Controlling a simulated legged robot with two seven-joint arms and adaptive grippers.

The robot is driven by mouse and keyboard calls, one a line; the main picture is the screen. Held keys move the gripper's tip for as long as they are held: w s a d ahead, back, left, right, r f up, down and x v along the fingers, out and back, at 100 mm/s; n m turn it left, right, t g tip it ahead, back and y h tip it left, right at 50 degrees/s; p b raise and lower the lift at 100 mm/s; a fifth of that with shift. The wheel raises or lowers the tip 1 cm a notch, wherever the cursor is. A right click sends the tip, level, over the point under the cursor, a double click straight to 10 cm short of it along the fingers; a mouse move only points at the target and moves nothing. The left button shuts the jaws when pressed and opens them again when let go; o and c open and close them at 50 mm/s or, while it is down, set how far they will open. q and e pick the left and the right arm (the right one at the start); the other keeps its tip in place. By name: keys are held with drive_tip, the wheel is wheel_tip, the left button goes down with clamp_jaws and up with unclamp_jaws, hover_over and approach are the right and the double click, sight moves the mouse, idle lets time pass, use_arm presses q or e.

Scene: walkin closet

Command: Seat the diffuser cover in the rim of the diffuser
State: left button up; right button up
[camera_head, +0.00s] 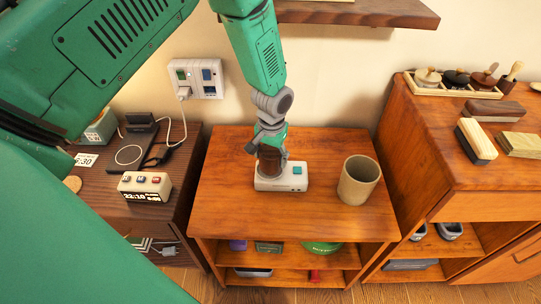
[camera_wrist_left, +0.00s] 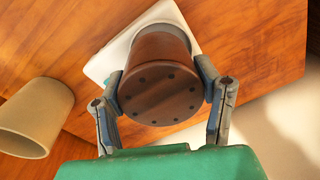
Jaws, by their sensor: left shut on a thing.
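The diffuser (camera_head: 284,183) is a white base with a teal button, standing on the middle wooden cabinet. The diffuser cover (camera_wrist_left: 160,92) is a dark brown round piece with a ring of small holes in its top. My left gripper (camera_wrist_left: 162,84) is shut on the cover from both sides, directly over the diffuser. In the head view the gripper (camera_head: 271,145) hides part of the brown piece. The cover looks close to or touching the diffuser; whether it sits in the rim is hidden. My right gripper is not in view.
A beige cup (camera_head: 359,180) stands to the right of the diffuser. A clock (camera_head: 146,187) and a cable lie on the dark left cabinet (camera_head: 120,215). Brushes and blocks are on the right cabinet (camera_head: 430,150). A wall shelf (camera_head: 350,12) is above.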

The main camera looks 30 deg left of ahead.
use_arm(q)
drive_tip(key=shift+d+f, duration=0.1)
drive_tip(key=shift+d, duration=0.05)
drive_tip(key=shift+f, duration=0.15)
drive_tip(key=shift+a+f+b, duration=0.2)
drive_tip(key=shift+f+b, duration=0.2)
drive_tip(key=shift+f, duration=0.15)
drive_tip(key=shift+d, duration=0.1)
drive_tip(key=shift+a, duration=0.25)
idle(0.4)
drive_tip(key=shift+f, duration=0.4)
idle(0.3)
drive_tip(key=o, duration=1.6)
